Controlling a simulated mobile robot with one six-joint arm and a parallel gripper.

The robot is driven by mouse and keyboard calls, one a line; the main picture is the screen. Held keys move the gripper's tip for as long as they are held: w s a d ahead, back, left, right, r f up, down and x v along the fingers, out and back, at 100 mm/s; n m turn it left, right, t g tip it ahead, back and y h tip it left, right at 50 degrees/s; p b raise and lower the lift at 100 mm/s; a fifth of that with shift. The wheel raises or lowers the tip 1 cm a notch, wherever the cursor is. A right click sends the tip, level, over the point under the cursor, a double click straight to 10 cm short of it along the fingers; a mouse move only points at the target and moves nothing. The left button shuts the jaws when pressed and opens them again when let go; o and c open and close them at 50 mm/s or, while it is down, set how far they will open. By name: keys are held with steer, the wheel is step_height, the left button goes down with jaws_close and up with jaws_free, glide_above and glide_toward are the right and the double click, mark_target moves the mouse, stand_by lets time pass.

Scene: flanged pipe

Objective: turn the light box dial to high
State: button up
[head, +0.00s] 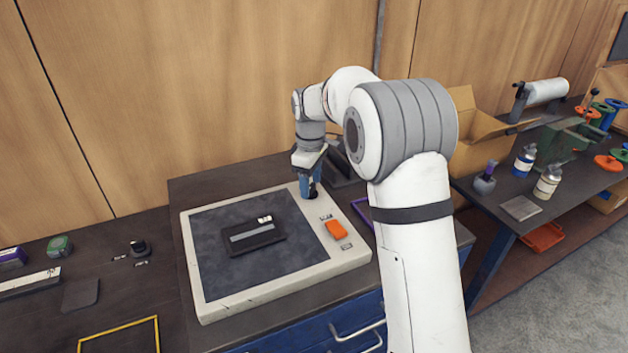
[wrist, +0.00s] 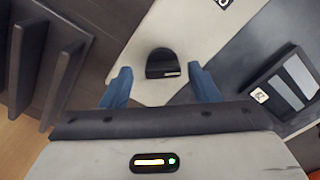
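The light box (head: 275,287) is a pale, low box with a dark panel, lying on the bench. Its dial is a black knob (wrist: 163,64) on the pale border, with a small light mark on its side facing my gripper in the wrist view. My gripper (head: 310,186) is above the back right corner of the box and hides most of the dial in the head view. In the wrist view my gripper (wrist: 160,84) is open, with one blue finger on each side of the dial and a gap to both. The dial's setting cannot be read.
An orange switch (head: 337,229) sits on the box's right border. A dark card with a grey strip (head: 252,237) lies on the panel. A dark slatted rack (wrist: 45,70) stands close behind the dial. A cardboard box (head: 478,130) is to the right.

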steer(key=shift+r, duration=0.1)
steer(key=c, duration=0.9)
steer(key=shift+d, duration=0.15)
steer(key=shift+m, duration=0.4)
steer(key=m, duration=0.5)
steer(key=shift+w+r+m, duration=0.1)
steer(key=shift+r+m, duration=0.05)
steer(key=shift+m, duration=0.15)
steer(key=m, duration=0.4)
steer(key=shift+m, duration=1.8)
